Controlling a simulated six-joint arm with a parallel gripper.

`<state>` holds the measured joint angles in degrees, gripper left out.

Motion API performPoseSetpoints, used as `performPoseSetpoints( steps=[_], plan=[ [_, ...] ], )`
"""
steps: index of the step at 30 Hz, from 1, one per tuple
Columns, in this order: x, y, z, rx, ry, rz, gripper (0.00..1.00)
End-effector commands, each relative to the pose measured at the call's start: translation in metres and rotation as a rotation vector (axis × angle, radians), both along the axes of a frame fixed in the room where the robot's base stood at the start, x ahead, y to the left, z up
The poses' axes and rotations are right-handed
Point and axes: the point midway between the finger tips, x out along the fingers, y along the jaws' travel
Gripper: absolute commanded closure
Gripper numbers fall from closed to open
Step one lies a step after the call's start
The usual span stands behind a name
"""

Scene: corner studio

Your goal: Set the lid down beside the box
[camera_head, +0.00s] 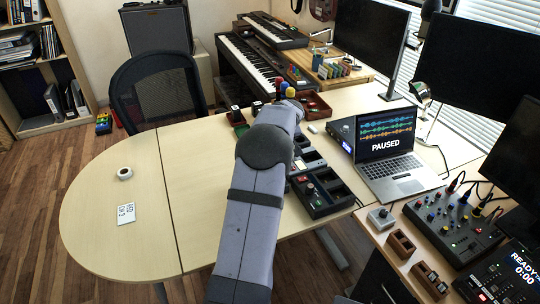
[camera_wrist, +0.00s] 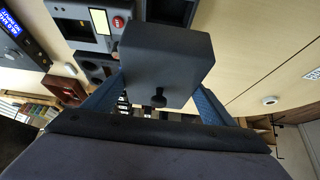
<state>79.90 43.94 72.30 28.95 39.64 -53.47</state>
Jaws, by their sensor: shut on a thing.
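In the wrist view my gripper (camera_wrist: 158,88) is shut on a dark grey block-like lid (camera_wrist: 180,52), with a small black knob showing on the side facing the camera. The lid sits between the two blue fingers. In the head view my arm hides the gripper and the lid. Dark open-topped boxes (camera_head: 322,207) stand on the table just right of my arm; an open dark compartment (camera_wrist: 172,8) shows past the lid in the wrist view. I cannot tell which one is the lid's box.
The pale table (camera_head: 105,165) is mostly clear on the left, with a white roll (camera_head: 125,173) and a printed card (camera_head: 126,213). A laptop (camera_head: 390,165) stands to the right. Small red trays (camera_head: 318,108) lie beyond my arm. A black chair (camera_head: 157,88) is behind the table.

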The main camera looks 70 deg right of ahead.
Motion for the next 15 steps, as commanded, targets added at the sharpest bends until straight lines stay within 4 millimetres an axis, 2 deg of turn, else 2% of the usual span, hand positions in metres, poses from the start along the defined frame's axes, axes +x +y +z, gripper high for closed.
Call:
performPoseSetpoints(
  steps=[5, 8, 11, 15],
  plan=[
    [0.007, 0.004, 0.001, 0.0, 0.0, 0.009, 0.46],
    [0.022, 0.012, 0.001, 0.001, 0.0, 0.024, 0.46],
    [0.046, 0.026, 0.001, 0.0, 0.0, 0.049, 0.46],
    [0.091, 0.059, -0.001, 0.001, 0.0, 0.1, 0.46]
  ],
)
